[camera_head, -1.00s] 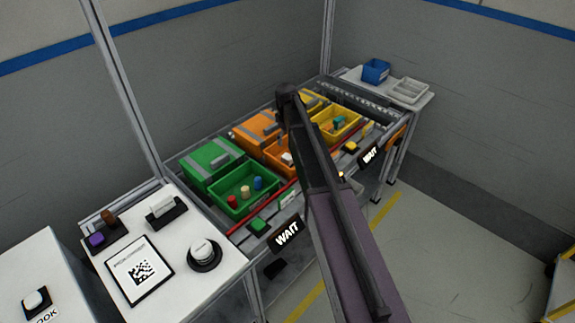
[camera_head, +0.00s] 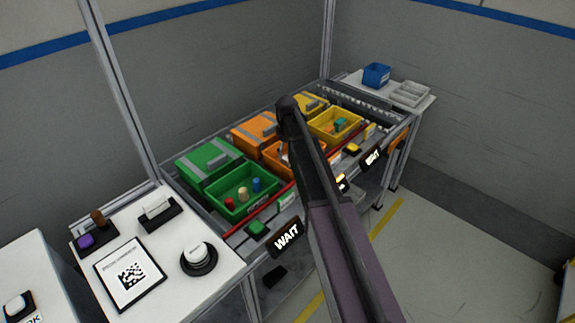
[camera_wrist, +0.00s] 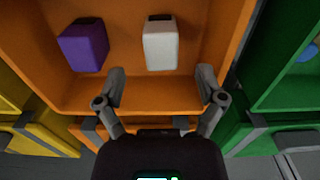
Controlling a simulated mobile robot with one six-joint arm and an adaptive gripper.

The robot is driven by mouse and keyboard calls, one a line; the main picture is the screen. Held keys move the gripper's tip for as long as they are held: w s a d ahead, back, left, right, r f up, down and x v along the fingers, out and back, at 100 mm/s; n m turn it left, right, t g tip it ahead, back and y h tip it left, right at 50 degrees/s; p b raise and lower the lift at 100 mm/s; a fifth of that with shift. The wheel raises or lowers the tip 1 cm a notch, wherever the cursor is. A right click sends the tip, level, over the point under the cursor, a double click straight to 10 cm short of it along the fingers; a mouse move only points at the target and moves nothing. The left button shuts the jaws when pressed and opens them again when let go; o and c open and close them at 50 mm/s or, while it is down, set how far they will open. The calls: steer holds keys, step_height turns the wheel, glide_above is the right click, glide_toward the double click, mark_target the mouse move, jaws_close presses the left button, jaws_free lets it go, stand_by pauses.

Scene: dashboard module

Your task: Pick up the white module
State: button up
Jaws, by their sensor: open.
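The white module (camera_wrist: 160,48) stands in the orange bin (camera_wrist: 165,93) in the wrist view, beside a purple module (camera_wrist: 84,46) to its left. My gripper (camera_wrist: 166,85) is open and empty. Its two fingers are spread at the bin's near side, and the white module lies beyond them, between their lines. I cannot tell the fingers' exact height above the bin. In the head view my arm covers much of the orange bin (camera_head: 268,153), and the gripper itself is hidden.
A green bin (camera_head: 222,199) with several coloured pieces stands left of the orange bin, and a yellow bin (camera_head: 318,129) stands right of it. Lidded boxes stand behind. A red bar (camera_head: 262,209) runs along the front. A white table (camera_head: 216,288) with a button and sign is at left.

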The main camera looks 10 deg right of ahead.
mark_target(287, 158)
steer(key=shift+f, duration=0.1)
steer(key=shift+s+f+b, duration=0.15)
steer(key=shift+f+b, duration=2.35)
steer(key=shift+b, duration=0.1)
steer(key=shift+d, duration=0.1)
jaws_close()
